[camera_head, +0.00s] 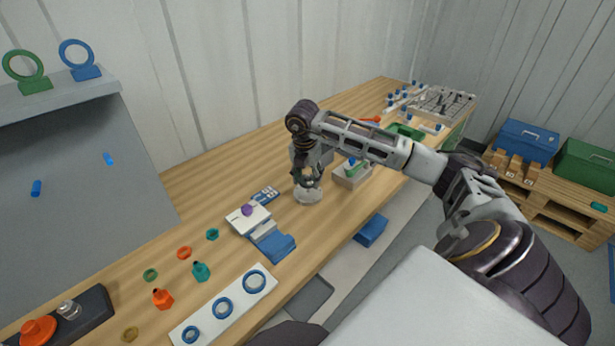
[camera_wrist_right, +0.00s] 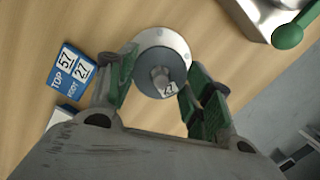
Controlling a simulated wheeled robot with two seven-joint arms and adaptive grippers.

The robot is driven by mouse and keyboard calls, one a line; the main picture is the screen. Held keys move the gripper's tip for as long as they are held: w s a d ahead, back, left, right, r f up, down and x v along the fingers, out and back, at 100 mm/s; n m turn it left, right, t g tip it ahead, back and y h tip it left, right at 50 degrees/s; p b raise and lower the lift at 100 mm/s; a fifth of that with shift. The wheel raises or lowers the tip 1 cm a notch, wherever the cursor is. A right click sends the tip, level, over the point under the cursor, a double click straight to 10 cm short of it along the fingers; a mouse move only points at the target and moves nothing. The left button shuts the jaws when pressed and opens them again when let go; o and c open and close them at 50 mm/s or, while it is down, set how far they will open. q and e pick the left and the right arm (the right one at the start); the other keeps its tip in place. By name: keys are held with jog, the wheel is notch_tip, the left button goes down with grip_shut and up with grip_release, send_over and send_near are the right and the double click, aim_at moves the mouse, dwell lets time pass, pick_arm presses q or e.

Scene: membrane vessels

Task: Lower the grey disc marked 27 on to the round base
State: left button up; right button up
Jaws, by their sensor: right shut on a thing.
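The grey disc marked 27 (camera_wrist_right: 150,83) shows in the right wrist view, with a small knob and a white label reading 27. My right gripper (camera_wrist_right: 163,68) has its green-padded fingers on either side of the disc and is shut on it. The pale round base (camera_wrist_right: 172,39) shows behind the disc, its rim past the disc's upper edge; whether they touch cannot be told. In the head view my right gripper (camera_head: 308,180) points down just above the round base (camera_head: 308,196), and the disc is hard to make out. My left gripper is not in view.
A white box with a green-handled item (camera_head: 351,173) stands close to the right. A white and blue block (camera_head: 262,230), rings and small fittings lie to the left. A grey panel (camera_head: 80,170) stands far left.

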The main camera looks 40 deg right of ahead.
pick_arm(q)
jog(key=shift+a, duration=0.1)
pick_arm(e)
jog(key=o, duration=1.1)
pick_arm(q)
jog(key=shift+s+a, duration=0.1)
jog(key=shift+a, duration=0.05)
pick_arm(e)
jog(key=shift+a+r, duration=0.1)
jog(key=shift+r, duration=0.7)
jog(key=r, duration=0.3)
jog(key=a+r, duration=0.1)
jog(key=r, duration=0.6)
jog(key=shift+s+a+r, duration=0.15)
jog(key=shift+s+a, duration=0.05)
jog(key=shift+s, duration=0.2)
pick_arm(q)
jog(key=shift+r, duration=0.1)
